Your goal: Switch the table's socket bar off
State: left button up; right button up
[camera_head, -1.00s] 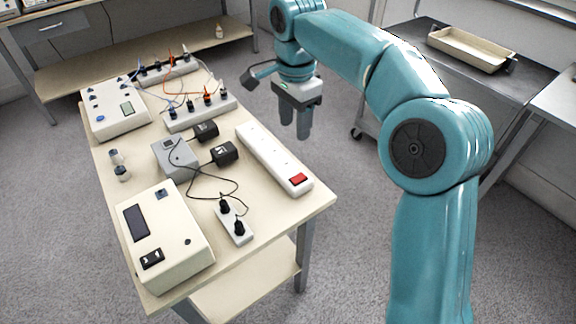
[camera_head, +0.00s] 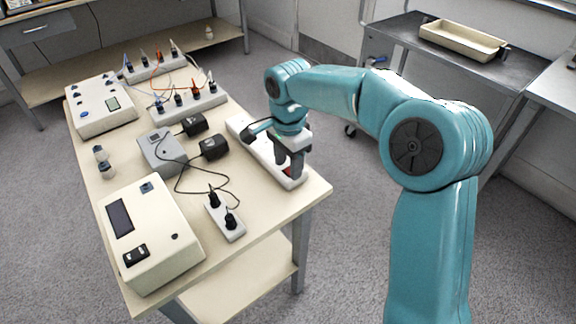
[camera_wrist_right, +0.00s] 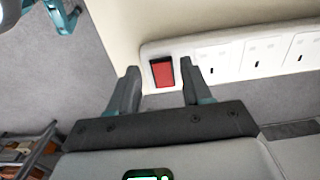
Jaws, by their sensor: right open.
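The white socket bar (camera_head: 243,127) lies along the right edge of the table (camera_head: 262,202). In the right wrist view the bar (camera_wrist_right: 232,62) shows a row of sockets and a red rocker switch (camera_wrist_right: 162,72) at its end. I cannot tell whether the fingers touch the bar. My left gripper is not in the head view.
A cream instrument box (camera_head: 150,232), a small two-socket strip (camera_head: 225,217), black plug adapters (camera_head: 213,148) with cables and a grey box (camera_head: 162,150) stand on the table. A dark side bench with a cream tray (camera_head: 462,40) stands at the back right.

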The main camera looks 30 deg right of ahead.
jog(key=shift+w+f, duration=0.1)
jog(key=shift+f, duration=0.2)
